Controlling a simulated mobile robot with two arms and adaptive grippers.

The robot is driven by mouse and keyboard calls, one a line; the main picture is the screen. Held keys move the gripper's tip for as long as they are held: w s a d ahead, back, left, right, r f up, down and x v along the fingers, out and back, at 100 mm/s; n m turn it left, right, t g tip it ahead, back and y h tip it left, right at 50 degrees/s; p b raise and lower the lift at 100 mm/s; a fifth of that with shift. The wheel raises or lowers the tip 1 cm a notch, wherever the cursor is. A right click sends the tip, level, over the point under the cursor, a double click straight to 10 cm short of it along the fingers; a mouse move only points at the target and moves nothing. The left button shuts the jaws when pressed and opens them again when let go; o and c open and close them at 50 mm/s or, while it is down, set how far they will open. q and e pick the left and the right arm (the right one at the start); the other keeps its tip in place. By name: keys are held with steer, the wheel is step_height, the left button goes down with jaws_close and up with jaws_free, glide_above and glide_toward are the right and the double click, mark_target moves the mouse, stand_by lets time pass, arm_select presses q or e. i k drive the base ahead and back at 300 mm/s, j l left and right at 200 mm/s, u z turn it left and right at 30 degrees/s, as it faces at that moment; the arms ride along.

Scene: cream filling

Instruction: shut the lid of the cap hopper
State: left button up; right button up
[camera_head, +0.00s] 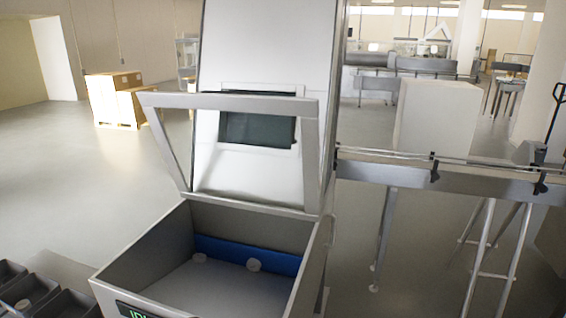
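The cap hopper (207,232) is a grey open-topped box at the lower middle of the head view. Its lid (310,150), a grey frame around a clear or open middle, stands raised and tilted back at the hopper's far edge. A green-lit display (138,311) is partly cut off at the hopper's front. Neither of my grippers is in view.
A tall white machine body (262,50) with a dark window stands behind the lid. A conveyor rail (440,177) on legs runs to the right. Dark bins (35,290) stand at the lower left. Boxes on a pallet (115,98) are far back left, with open floor before them.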

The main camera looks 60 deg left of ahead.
mark_target(308, 108)
steer(key=i+l+u, duration=0.1)
steer(key=i+u, duration=0.25)
steer(key=i+l+u, duration=0.35)
steer(key=i, duration=0.2)
steer(key=i+u, duration=0.2)
steer(key=u, duration=0.2)
steer(key=i+u, duration=0.15)
steer(key=u, duration=0.25)
steer(key=i+l+u, duration=0.15)
steer(key=u, duration=0.25)
steer(key=i+l+u, duration=0.15)
steer(key=u, duration=0.25)
steer(key=i+l+u, duration=0.15)
steer(key=u, duration=0.25)
